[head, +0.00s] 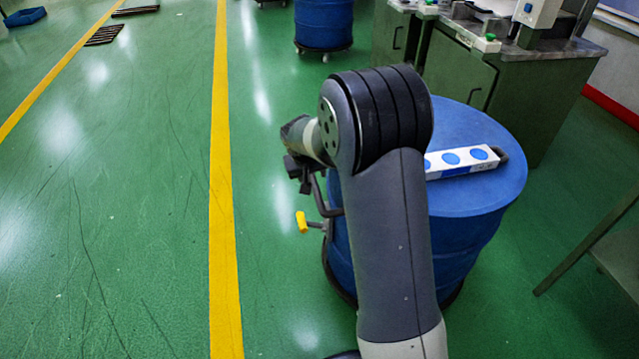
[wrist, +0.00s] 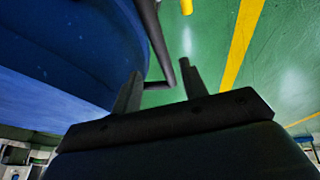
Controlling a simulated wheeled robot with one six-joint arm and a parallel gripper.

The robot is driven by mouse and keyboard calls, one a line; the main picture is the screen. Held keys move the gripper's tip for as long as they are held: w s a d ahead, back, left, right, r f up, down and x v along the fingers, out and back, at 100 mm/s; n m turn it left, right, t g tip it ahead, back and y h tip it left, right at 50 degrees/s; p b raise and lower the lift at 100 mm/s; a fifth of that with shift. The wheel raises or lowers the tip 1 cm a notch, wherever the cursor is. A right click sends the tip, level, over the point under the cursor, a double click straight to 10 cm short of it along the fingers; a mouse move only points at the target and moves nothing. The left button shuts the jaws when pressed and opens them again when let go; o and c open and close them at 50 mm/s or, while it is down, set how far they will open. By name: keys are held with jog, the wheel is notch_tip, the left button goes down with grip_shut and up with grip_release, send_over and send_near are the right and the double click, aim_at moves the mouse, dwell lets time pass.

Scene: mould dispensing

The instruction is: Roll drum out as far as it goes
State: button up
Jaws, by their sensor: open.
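The blue drum (head: 480,215) stands right of centre in the head view, partly hidden behind my arm. Its dark base ring (head: 340,285) shows at the floor. A dark bent bar handle (head: 321,195) is at its left side, near a yellow grip (head: 302,222). In the wrist view the drum (wrist: 75,45) fills the upper left and the bar (wrist: 158,40) runs down between my fingers; the yellow grip (wrist: 186,6) is at the top edge. My gripper (wrist: 161,70) is open, its fingers either side of the bar in the picture. I cannot tell whether they touch it.
A white strip with blue discs (head: 462,161) lies on the drum's lid. A green cabinet (head: 500,85) stands close behind, and a metal table (head: 615,245) is at right. Another blue drum (head: 324,22) stands on casters at the back.

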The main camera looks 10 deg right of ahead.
aim_at(315, 185)
jog(key=b+x, duration=0.1)
jog(key=x, duration=0.6)
jog(key=shift+c, duration=0.4)
grip_shut()
